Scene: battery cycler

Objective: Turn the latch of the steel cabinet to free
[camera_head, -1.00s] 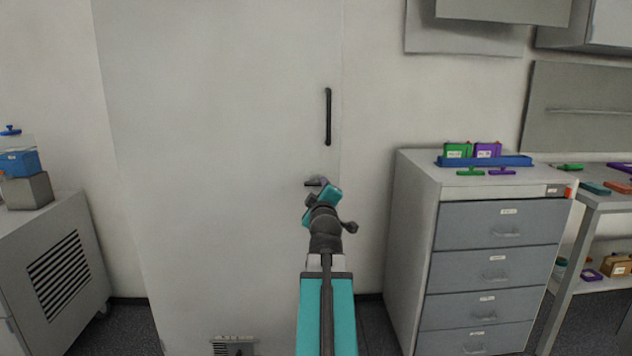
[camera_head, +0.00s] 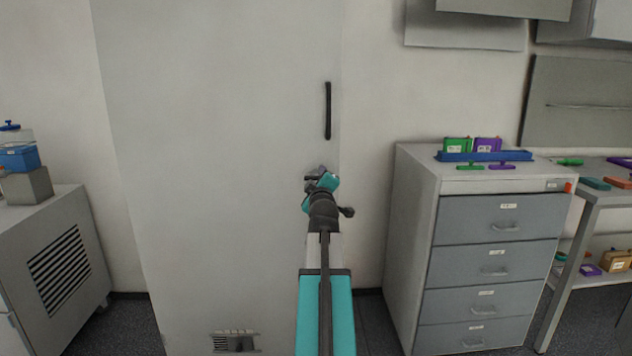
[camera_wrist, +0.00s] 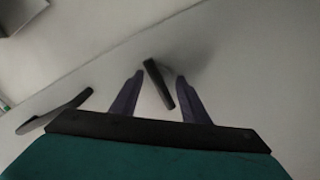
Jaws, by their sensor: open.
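The steel cabinet (camera_head: 220,150) is a tall pale grey door in the head view, with a black vertical handle (camera_head: 327,110) near its right edge. My gripper (camera_head: 314,172) is at the cabinet front just below that handle. In the wrist view the latch (camera_wrist: 159,84) is a short dark bar, slightly tilted. It lies between the two open fingers of my gripper (camera_wrist: 160,95), with a gap visible on both sides. The black handle also shows at the left of the wrist view (camera_wrist: 55,110). In the head view my gripper and wrist hide the latch.
A grey drawer unit (camera_head: 495,275) stands right of the cabinet, with a blue tray (camera_head: 485,156) on top. A grey vented box cabinet (camera_head: 60,260) stands at the left. Bare wall lies between the steel cabinet and the drawer unit.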

